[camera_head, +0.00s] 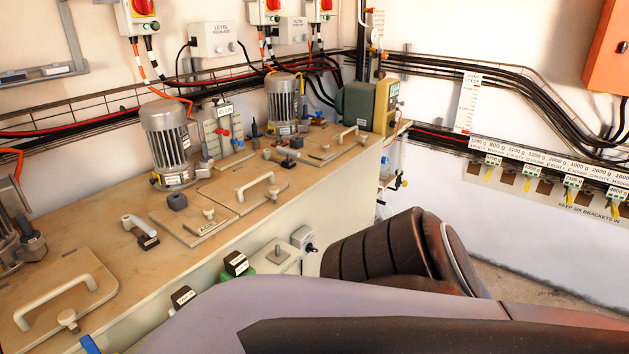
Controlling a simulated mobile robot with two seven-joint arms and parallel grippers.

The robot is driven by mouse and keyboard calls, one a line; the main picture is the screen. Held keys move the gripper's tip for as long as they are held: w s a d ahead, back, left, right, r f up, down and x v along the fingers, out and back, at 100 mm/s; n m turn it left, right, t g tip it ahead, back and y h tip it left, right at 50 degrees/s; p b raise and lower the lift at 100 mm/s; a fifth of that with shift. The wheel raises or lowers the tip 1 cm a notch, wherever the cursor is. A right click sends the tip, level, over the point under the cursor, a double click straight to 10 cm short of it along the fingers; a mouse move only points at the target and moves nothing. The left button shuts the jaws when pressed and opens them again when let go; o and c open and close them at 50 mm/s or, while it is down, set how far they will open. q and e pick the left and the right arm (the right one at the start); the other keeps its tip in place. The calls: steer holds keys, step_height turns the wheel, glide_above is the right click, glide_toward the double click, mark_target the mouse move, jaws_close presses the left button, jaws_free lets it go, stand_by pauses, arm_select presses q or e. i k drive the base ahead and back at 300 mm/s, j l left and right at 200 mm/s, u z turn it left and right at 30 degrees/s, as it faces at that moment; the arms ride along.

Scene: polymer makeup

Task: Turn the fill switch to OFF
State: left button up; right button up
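I cannot pick out the fill switch for certain, as the labels are too small to read. A grey box with a dark knob (308,246) is on the front of the bench, partly hidden by my arm. Red-knobbed switch boxes hang on the back wall, at left (138,14), middle (265,11) and right (319,10); the view's top edge cuts them off. A white box marked LEVEL (214,39) is on the wall between the left two. A large lavender and dark arm part of mine fills the bottom. No fingertips of either gripper show.
A long wooden-topped bench (110,245) carries grey motors (168,143), lids with handles (246,188) and small valves. A green and yellow motor unit (368,104) stands at its far end. A labelled bracket rack (540,184) is on the right wall; an orange cabinet (606,55) hangs above.

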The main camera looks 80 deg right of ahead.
mark_target(309, 246)
steer(key=z, duration=2.4)
steer(key=u, duration=0.5)
steer(key=i+l+u, duration=0.15)
steer(key=l+u, duration=0.5)
steer(key=i+l+u, duration=0.1)
steer(key=l+u, duration=0.15)
steer(key=l, duration=0.95)
steer(key=l+u, duration=0.3)
steer(key=l, duration=0.85)
